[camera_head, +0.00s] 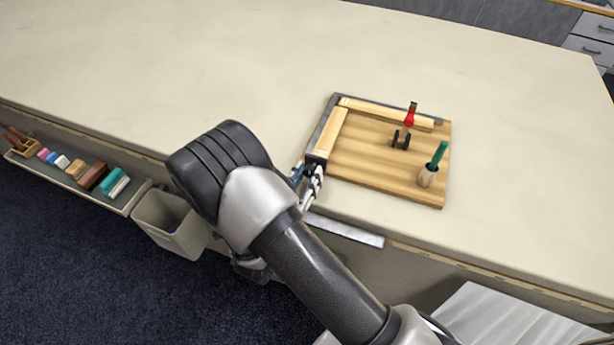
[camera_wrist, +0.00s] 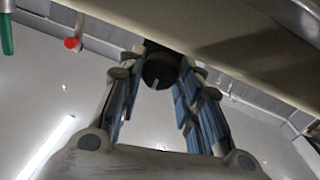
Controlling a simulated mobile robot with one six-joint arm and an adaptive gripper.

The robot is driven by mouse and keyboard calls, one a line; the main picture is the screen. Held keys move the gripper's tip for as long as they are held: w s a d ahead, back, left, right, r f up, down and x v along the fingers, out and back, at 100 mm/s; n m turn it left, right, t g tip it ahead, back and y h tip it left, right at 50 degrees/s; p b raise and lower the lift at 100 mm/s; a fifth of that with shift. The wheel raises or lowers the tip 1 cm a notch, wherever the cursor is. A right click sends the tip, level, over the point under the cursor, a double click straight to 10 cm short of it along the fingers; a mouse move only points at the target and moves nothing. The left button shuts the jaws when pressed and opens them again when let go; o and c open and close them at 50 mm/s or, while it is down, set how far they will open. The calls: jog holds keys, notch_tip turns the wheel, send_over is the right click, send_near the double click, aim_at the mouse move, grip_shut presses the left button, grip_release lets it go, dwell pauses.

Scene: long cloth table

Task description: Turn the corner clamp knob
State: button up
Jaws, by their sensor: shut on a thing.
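My gripper (camera_head: 312,182) is at the left front corner of the wooden board (camera_head: 375,165), at the table's front edge. The wrist view shows its two blue-padded fingers (camera_wrist: 160,62) on either side of the round dark clamp knob (camera_wrist: 158,73), shut on it. The knob's face carries a short pale mark. In the head view the knob is hidden behind my gripper and arm. The corner clamp shows as dark grey metal (camera_head: 320,130) along the board's left side, beside a pale wood strip (camera_head: 331,133). A second strip (camera_head: 385,112) lies along the back.
A red-handled toggle clamp (camera_head: 409,115) stands on the board, and a green-handled tool (camera_head: 437,157) stands upright at its right. A metal ruler-like strip (camera_head: 345,230) lies at the front edge. A bin (camera_head: 180,235) and a shelf of small items (camera_head: 122,205) are left. The table's left is clear.

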jog(key=c, duration=0.4)
jog(key=shift+m, duration=0.3)
jog(key=m+b, duration=0.2)
jog(key=m, duration=0.2)
jog(key=m+b, duration=0.2)
jog(key=m, duration=0.2)
jog(key=shift+d+m+g+y, duration=0.15)
jog(key=shift+m+g+y, duration=0.15)
jog(key=shift+y, duration=0.1)
jog(key=m, duration=0.5)
jog(key=shift+s+y+b, duration=0.1)
jog(key=shift+y+b, duration=0.2)
jog(key=shift+y, duration=0.1)
jog(key=m, duration=0.5)
jog(key=shift+d+y, duration=0.15)
jog(key=shift+y, duration=0.25)
